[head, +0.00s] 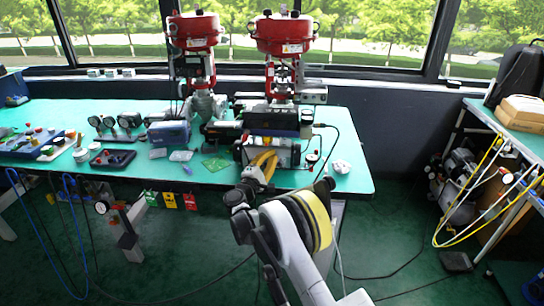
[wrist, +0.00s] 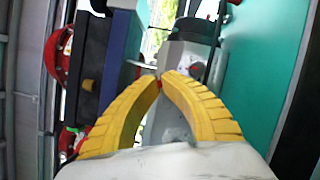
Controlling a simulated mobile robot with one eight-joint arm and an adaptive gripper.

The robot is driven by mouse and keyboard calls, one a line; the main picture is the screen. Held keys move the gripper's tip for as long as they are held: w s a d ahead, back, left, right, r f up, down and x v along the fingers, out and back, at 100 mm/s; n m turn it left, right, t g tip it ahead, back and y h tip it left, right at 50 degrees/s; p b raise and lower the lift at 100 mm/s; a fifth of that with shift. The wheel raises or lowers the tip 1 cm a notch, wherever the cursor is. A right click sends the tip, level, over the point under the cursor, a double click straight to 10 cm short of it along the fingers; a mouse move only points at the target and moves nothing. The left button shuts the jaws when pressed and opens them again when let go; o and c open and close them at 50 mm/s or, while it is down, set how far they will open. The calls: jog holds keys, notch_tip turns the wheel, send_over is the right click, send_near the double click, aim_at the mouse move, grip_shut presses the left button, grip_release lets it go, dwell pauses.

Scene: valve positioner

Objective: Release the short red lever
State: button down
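My gripper (head: 262,162) has yellow ribbed fingers and is at the front of the grey-white box unit (head: 286,155) on the green bench. In the wrist view the fingertips of my gripper (wrist: 159,78) come together. In the head view the lever is hidden behind my gripper and arm.
Two red-topped valve actuators (head: 285,35) stand at the back of the green bench (head: 345,150). A blue box (head: 168,133), gauges and trays lie to the left. A black hose runs near the box's right side.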

jog(key=shift+a, duration=0.15)
jog(key=c, duration=1.5)
grip_release()
jog(key=shift+a, duration=0.1)
jog(key=shift+c, duration=0.2)
jog(key=v, duration=1.2)
